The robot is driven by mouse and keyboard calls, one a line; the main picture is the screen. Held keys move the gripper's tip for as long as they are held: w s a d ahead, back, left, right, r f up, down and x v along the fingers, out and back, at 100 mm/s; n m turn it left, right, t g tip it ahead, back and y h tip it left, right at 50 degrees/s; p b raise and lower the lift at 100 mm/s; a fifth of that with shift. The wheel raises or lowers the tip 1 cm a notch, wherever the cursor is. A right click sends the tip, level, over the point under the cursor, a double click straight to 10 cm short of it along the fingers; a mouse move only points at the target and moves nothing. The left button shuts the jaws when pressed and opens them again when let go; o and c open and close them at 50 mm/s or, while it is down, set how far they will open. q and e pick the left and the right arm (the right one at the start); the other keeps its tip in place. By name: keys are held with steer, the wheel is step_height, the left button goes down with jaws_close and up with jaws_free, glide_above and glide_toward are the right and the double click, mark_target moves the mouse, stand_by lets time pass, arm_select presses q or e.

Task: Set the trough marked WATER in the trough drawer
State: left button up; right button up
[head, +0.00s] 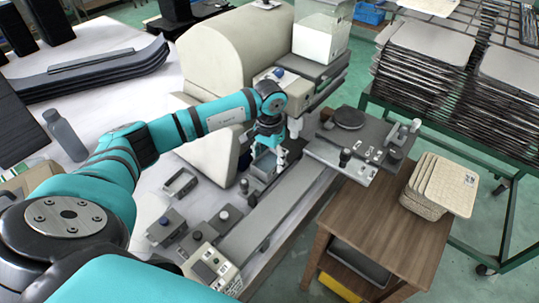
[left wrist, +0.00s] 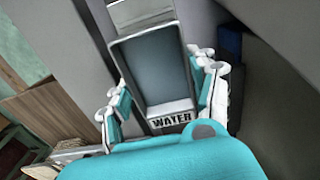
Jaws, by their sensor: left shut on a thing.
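The trough marked WATER (left wrist: 155,75) is a grey, open-topped box with a pale end wall and a dark-lettered label, seen clearly in the left wrist view. My left gripper (left wrist: 160,95) is shut on it, with fingers along both long sides. In the head view, the left gripper (head: 268,148) points down over the grey strip beside the cream machine, and the trough (head: 263,166) shows partly below it. I cannot tell whether the trough touches anything underneath. The trough drawer cannot be made out for certain. My right gripper is not in view.
The cream machine (head: 238,50) stands close behind the arm. Small control boxes (head: 165,226) and a square metal frame (head: 180,183) lie left of the grey strip (head: 275,215). A wooden cabinet (head: 385,225) with stacked beige trays (head: 445,188) stands right. A grey bottle (head: 65,136) stands left.

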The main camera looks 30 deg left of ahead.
mark_target(270, 166)
arm_select(q)
steer(key=shift+f+b, duration=0.15)
steer(key=shift+b, duration=0.15)
steer(key=o, duration=1.4)
steer(key=shift+r+p, duration=0.25)
steer(key=shift+p, duration=0.1)
steer(key=shift+r+b, duration=0.4)
step_height(270, 166, up, 11)
steer(key=b, duration=0.2)
steer(key=shift+b, duration=0.4)
